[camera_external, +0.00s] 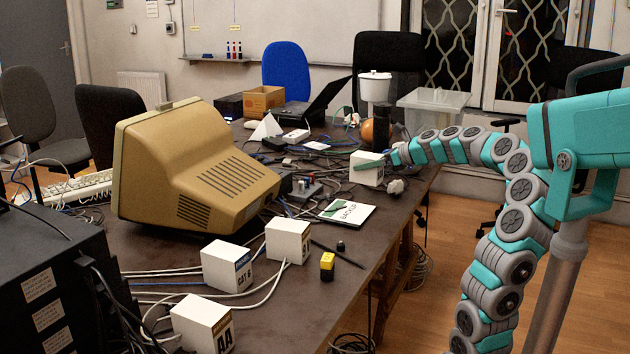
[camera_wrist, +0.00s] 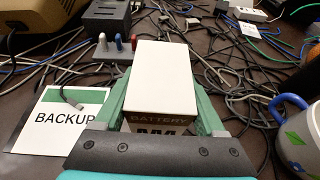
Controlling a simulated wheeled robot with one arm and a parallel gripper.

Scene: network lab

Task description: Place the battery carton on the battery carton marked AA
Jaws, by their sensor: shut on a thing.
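The battery carton (camera_external: 363,177) is a white box near the right edge of the table's far half. It also fills the middle of the wrist view (camera_wrist: 165,67), with a dark BATTERY label on the side facing me and a plain white top. My gripper (camera_external: 370,163) is shut on it, with one green finger on each side. I cannot tell if its base touches the table. The battery carton marked AA (camera_external: 200,325) is a white box at the near end of the table, far from my gripper. Its top looks clear.
Two more white cartons, one marked CAT 6 (camera_external: 228,265) and another (camera_external: 288,240), stand behind the AA carton. A beige monitor (camera_external: 195,165), a BACKUP sheet (camera_external: 346,213), a yellow block (camera_external: 327,266) and loose cables cover the table. A mug (camera_wrist: 298,135) is close on the right.

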